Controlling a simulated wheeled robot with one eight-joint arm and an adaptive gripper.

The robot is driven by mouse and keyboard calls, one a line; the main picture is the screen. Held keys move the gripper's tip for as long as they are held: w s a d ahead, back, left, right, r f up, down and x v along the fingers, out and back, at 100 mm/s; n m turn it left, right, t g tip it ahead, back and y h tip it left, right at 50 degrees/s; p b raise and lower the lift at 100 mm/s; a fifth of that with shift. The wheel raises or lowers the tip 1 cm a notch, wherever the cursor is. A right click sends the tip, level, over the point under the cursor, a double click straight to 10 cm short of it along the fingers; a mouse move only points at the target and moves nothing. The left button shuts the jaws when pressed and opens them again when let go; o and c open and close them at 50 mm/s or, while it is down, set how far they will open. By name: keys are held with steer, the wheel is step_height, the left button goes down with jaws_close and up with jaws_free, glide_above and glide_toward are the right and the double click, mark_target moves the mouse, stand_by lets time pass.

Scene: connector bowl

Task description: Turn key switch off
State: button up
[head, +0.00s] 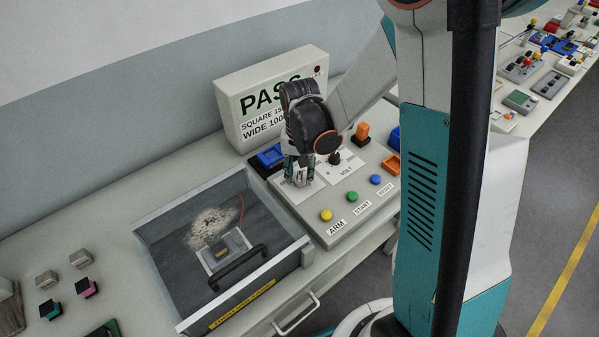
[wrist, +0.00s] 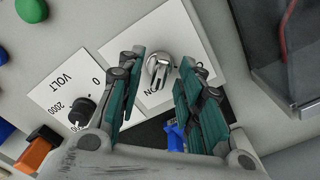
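The key switch (wrist: 159,71) is a round silver knob with a raised key bar, on a white label plate (wrist: 187,36) of the control panel (head: 340,222). Part of the lettering, seemingly "ON", shows below the knob in the wrist view. My gripper (wrist: 160,70) points down at it with one teal-padded finger on each side. Gaps show between the fingers and the knob, so it is open and holds nothing. In the head view my gripper (head: 298,175) hides the key switch. Whether the fingertips reach down to the knob's height I cannot tell.
A black VOLT dial (wrist: 82,110) stands beside the switch. ARM, START and RESET buttons line the panel's front; the yellow one (head: 326,215) is nearest. A lidded box (head: 222,245) with a black handle sits left of the panel. A PASS display (head: 270,98) stands behind.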

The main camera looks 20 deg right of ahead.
jaws_close()
steer(key=shift+n, duration=0.3)
steer(key=n+b, duration=0.1)
steer(key=n, duration=0.2)
steer(key=shift+n, duration=0.4)
steer(key=n+b, duration=0.1)
steer(key=n, duration=0.3)
steer(key=shift+n, duration=0.3)
steer(key=n, duration=0.4)
steer(key=shift+n+b, duration=0.3)
steer(key=shift+b, duration=0.05)
steer(key=n, duration=0.4)
steer(key=shift+n, duration=0.3)
